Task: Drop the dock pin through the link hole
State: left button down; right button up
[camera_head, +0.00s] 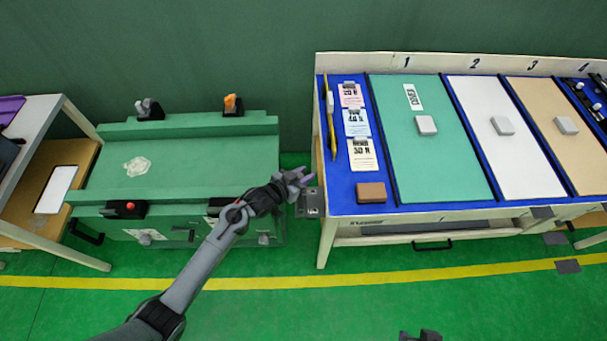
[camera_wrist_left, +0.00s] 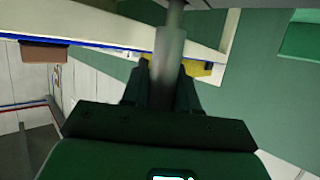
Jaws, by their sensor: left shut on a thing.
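My left gripper (camera_head: 299,180) reaches in between the green cart and the blue-topped bench. In the left wrist view its two dark fingers (camera_wrist_left: 162,88) are shut on a grey cylindrical pin (camera_wrist_left: 167,60), which has a thinner end toward the top of the picture. A grey metal bracket (camera_head: 311,203) sticks out from the bench's left side, just below the gripper in the head view. A grey plate edge (camera_wrist_left: 215,3) shows at the top of the wrist view, close to the pin's thin end. I cannot tell whether the pin is in a hole.
The green cart (camera_head: 200,160) stands left of the bench (camera_head: 335,190). The bench carries cards, panels and a brown block (camera_head: 371,192). A dark part, probably my right gripper (camera_head: 420,336), shows at the bottom edge.

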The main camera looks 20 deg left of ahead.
pick_arm(q)
jog(key=shift+f+b, duration=0.55)
jog(key=shift+f, duration=0.45)
jog(key=c, duration=0.8)
grip_release()
jog(key=shift+s+a+r, duration=0.15)
jog(key=shift+s+r, duration=0.05)
jog(key=shift+s, duration=0.05)
jog(key=p+v, duration=0.2)
jog(key=v, duration=0.8)
jog(key=shift+s+p, duration=0.1)
jog(key=shift+p, duration=0.3)
